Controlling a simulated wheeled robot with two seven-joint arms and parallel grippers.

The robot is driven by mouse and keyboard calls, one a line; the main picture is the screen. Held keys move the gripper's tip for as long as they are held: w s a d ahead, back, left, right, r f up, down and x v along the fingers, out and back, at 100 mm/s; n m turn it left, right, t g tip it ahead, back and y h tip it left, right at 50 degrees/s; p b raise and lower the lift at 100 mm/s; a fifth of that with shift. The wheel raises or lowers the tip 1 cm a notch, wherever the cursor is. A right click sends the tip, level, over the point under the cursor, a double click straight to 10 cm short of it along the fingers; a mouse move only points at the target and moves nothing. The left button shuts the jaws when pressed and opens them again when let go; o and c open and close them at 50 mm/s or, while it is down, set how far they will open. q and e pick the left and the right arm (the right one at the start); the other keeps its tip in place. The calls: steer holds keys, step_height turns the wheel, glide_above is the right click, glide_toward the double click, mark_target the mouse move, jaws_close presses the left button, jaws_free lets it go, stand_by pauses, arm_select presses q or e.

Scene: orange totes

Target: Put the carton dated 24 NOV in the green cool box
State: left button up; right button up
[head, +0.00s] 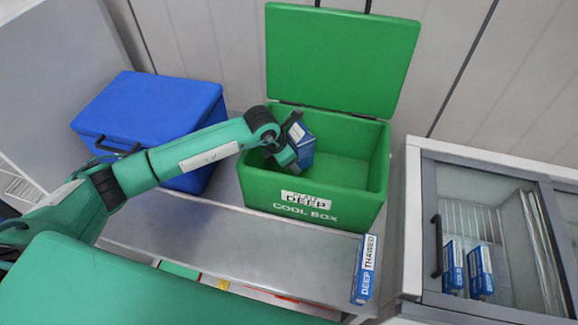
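The green cool box (300,210) stands on the counter with its lid (340,55) raised. Another blue and white carton (364,270), marked "DEEP THAWED", stands at the counter's right end. My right gripper is not in view.
A blue box (150,105) with a closed lid stands left of the green one. At the right, a cabinet (480,165) with glass panels holds blue cartons (467,268). The counter (240,235) is clear in front of the green box. A wall is close behind.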

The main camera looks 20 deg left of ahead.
arm_select(q)
step_height(320, 180, down, 4)
steer(key=shift+f+p, duration=0.1)
steer(key=shift+p, duration=0.5)
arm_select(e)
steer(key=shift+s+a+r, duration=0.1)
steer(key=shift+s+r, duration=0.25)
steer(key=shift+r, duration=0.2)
arm_select(q)
steer(key=shift+f, duration=0.1)
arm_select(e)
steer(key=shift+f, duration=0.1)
arm_select(q)
steer(key=shift+f+b, duration=0.55)
steer(key=shift+b, duration=0.2)
steer(key=o, duration=1.4)
steer(key=shift+c, duration=0.2)
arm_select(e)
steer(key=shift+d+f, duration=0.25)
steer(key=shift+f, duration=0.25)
